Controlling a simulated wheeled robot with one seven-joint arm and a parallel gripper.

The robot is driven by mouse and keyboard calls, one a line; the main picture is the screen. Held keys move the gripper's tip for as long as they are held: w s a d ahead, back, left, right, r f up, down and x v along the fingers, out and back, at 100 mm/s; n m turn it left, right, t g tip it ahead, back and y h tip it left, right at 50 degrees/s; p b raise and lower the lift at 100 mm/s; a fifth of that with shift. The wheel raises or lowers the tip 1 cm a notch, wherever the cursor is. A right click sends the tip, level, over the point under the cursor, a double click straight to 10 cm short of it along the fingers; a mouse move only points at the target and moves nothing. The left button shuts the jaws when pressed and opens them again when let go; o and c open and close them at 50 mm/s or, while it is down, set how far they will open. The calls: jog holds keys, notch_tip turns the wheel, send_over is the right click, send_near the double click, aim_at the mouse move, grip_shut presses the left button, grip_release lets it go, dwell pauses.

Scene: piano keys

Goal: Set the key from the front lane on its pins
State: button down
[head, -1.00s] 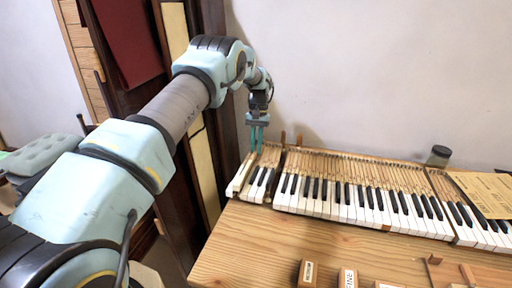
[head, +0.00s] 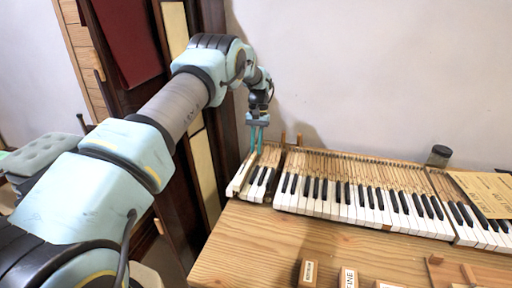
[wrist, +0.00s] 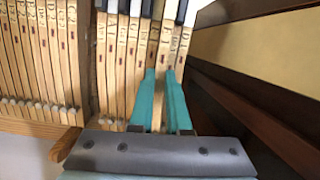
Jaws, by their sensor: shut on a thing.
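My gripper (head: 257,151) is over the back of the short key section (head: 258,181) at the left end of the keyboard. In the wrist view my gripper (wrist: 161,76) has its two teal fingers shut on a pale wooden key stick (wrist: 158,116), which runs between them toward the playing end. The held key lies in line with its lettered neighbours, close beside them. Its pins are hidden, so I cannot tell whether it rests on them.
The main keyboard (head: 362,205) stretches to the right, with a yellow sheet (head: 483,190) over its right end. A dark jar (head: 438,155) stands behind. Labelled blocks (head: 308,272) stand along the table front. Dark upright panels (wrist: 250,105) stand close beside my gripper. Bare tabletop (head: 245,235) lies in front.

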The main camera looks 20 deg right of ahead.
jog(key=shift+f+b, duration=0.35)
jog(key=shift+f, duration=0.25)
dwell(0.5)
jog(key=c, duration=1.2)
grip_release()
jog(key=shift+r, duration=0.15)
jog(key=shift+p+v, duration=0.55)
jog(key=shift+v, duration=0.45)
jog(key=shift+s+a, duration=0.15)
jog(key=shift+o, duration=0.2)
jog(key=o, duration=0.5)
